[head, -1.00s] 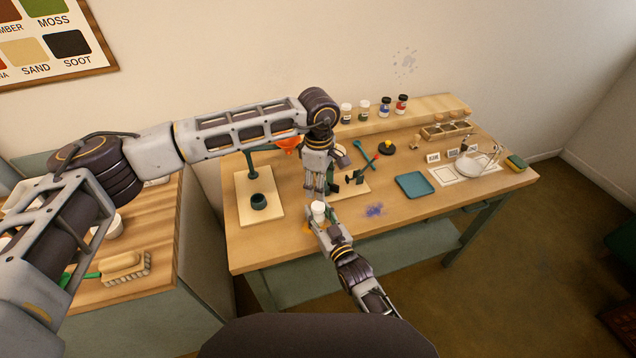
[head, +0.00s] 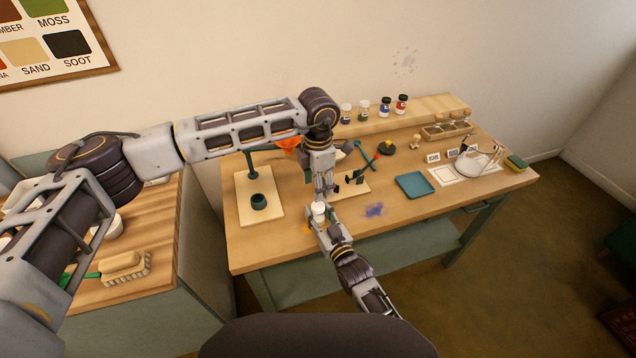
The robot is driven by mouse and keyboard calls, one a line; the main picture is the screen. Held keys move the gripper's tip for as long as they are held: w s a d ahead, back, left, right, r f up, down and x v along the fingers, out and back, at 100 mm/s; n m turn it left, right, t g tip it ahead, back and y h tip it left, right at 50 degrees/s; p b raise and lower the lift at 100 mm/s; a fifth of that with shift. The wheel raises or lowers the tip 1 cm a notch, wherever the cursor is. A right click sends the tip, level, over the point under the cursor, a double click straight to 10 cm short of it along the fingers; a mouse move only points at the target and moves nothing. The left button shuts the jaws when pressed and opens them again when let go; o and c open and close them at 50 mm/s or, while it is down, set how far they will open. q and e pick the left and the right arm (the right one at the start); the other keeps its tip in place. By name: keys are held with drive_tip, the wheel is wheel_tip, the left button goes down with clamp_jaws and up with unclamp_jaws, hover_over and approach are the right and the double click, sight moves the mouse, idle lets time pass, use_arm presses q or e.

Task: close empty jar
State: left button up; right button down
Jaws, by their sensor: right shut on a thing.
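A small jar with a white top (head: 319,208) stands upright near the front edge of the table. My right gripper (head: 323,222) comes in from the front and is shut on it. The jar's body is mostly hidden by the fingers, so I cannot tell what is in it. My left gripper (head: 320,192) points down just above the white top, fingertips at or very near it. I cannot tell whether it touches the top, or whether its fingers are open or shut.
A wooden board with a funnel stand and dark cup (head: 259,201) is to the left. A blue tray (head: 414,185) and a blue pigment spill (head: 375,210) lie to the right. Several jars (head: 385,107) stand on the back shelf.

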sight(318, 205)
use_arm(q)
drive_tip(key=shift+n, duration=1.6)
drive_tip(key=shift+f, duration=0.1)
drive_tip(key=shift+f, duration=3.9)
drive_tip(key=c, duration=1.1)
drive_tip(key=o, duration=1.2)
